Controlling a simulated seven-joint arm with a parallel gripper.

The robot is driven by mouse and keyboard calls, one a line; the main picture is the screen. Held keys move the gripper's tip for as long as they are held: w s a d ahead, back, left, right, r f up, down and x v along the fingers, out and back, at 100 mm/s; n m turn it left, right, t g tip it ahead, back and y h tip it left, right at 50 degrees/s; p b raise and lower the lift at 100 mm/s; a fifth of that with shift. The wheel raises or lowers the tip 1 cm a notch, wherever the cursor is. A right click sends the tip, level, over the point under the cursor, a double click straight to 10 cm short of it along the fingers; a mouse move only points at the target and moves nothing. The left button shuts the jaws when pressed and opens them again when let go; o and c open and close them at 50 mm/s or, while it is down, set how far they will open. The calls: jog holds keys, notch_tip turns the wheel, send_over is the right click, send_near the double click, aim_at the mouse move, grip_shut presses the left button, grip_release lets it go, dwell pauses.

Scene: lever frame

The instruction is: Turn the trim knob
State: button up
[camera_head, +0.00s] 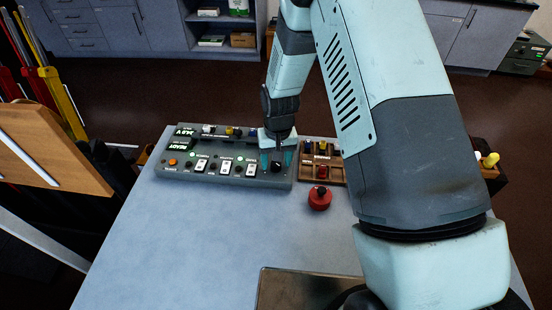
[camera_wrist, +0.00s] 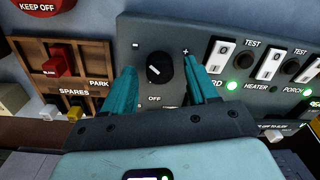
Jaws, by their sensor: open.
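The trim knob is most likely the black round knob (camera_wrist: 159,68) with a white pointer line, on the grey control panel (camera_wrist: 135,25). A minus and a plus mark flank it in the wrist view, and "OFF" is printed below it. In the head view the knob (camera_head: 277,167) sits at the panel's right end. My gripper (camera_wrist: 160,78) is open, its two teal fingers on either side of the knob with a gap visible on both sides. I cannot tell how far above the panel face the fingertips are.
Rocker switches (camera_wrist: 222,50), round test buttons (camera_wrist: 249,56) and lit green lamps (camera_wrist: 232,86) are close beside the knob on the panel. A wooden tray (camera_wrist: 92,60) marked PARK and SPARES holds a red block (camera_wrist: 57,60). A red "KEEP OFF" button (camera_head: 319,198) stands in front of the tray.

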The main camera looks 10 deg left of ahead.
notch_tip(320, 180, up, 11)
jog(key=shift+d, duration=0.2)
dwell(0.6)
jog(key=s+d+r+m+t, duration=0.1)
jog(key=s+d+r, duration=0.3)
jog(key=r, duration=0.6)
jog(key=s+d+r+t, duration=0.2)
jog(key=d+r, duration=0.3)
jog(key=r, duration=0.5)
jog(key=s+d+r+m+t, duration=0.1)
jog(key=s+d+r, duration=0.3)
jog(key=s, duration=0.4)
jog(key=s+d+r+m+t, duration=0.1)
jog(key=s+d+r, duration=0.2)
jog(key=s, duration=0.6)
jog(key=shift+s+d+r+t, duration=0.2)
jog(key=shift+d+r+t, duration=0.2)
jog(key=shift+r, duration=0.25)
